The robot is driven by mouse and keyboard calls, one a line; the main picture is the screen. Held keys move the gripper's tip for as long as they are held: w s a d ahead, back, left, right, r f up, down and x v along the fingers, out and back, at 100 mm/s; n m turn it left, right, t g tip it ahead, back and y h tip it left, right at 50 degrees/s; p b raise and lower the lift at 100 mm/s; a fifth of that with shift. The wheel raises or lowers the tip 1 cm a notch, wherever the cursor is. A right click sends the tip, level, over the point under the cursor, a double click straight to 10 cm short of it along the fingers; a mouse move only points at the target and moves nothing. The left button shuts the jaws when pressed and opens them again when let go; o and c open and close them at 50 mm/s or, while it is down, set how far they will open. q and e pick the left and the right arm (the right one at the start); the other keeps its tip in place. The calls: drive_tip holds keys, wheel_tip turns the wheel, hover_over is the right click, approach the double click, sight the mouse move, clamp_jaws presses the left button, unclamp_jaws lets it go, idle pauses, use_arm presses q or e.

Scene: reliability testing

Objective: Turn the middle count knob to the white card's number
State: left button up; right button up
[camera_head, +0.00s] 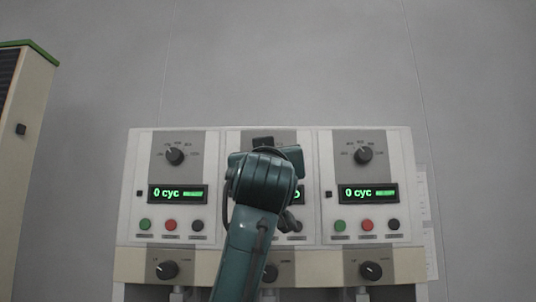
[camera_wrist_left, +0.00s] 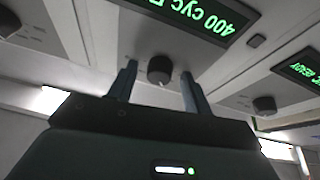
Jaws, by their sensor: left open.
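The middle count knob (camera_wrist_left: 159,72) is a round black knob in the left wrist view. My left gripper (camera_wrist_left: 158,70) is open, with one finger on each side of the knob. I cannot tell whether either finger touches it. The middle display (camera_wrist_left: 205,18) beside the knob shows "400 cyc" in green, upside down in this view. In the head view my left arm covers most of the middle panel (camera_head: 235,138), including the knob and most of its display. I see no card number that I can read. My right gripper is not in view.
The left panel's upper knob (camera_head: 175,155) and the right panel's upper knob (camera_head: 363,155) flank the middle one. Both displays beneath read "0 cyc". Coloured buttons and a lower row of knobs sit below. White sheets (camera_head: 428,215) hang at the right edge.

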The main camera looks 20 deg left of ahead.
use_arm(q)
drive_tip(key=c, duration=1)
